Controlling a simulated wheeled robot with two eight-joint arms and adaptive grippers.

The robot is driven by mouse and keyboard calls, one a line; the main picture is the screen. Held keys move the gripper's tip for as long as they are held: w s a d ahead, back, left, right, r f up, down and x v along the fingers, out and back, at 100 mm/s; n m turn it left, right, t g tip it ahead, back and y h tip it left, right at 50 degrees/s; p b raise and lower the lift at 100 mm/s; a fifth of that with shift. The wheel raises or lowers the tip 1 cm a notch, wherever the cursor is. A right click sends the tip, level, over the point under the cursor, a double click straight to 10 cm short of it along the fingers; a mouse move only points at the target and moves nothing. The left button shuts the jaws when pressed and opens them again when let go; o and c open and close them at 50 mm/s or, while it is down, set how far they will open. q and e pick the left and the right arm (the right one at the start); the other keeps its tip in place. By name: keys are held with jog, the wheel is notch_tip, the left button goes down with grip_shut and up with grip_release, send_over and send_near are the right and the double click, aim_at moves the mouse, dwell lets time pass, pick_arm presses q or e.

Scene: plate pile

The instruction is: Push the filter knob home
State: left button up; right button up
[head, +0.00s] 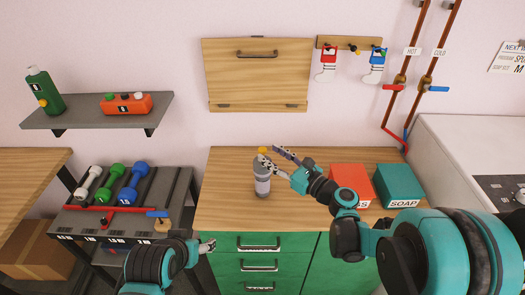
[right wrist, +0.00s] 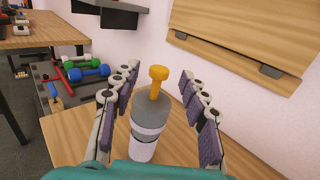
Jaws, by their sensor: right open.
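A grey and white bottle (head: 262,184) stands upright on the wooden counter. Its orange filter knob (head: 262,150) sticks up from the top. In the right wrist view the knob (right wrist: 158,77) shows a stem standing out of the grey lid of the bottle (right wrist: 150,128). My right gripper (head: 271,157) is open, its fingers on either side of the bottle top and knob; in the right wrist view, gaps show between the fingers and the knob. My left gripper (head: 208,246) is low, in front of the counter; its jaw opening is not clear.
Red (head: 350,178) and teal (head: 400,184) boxes stand right of the bottle on the counter. A dumbbell rack (head: 120,215) stands to the left. A closed wooden wall panel (head: 257,80) hangs behind. The counter left of the bottle is clear.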

aim_at(264, 150)
jog(key=shift+b+x, duration=0.35)
jog(key=shift+x, duration=1.9)
grip_shut()
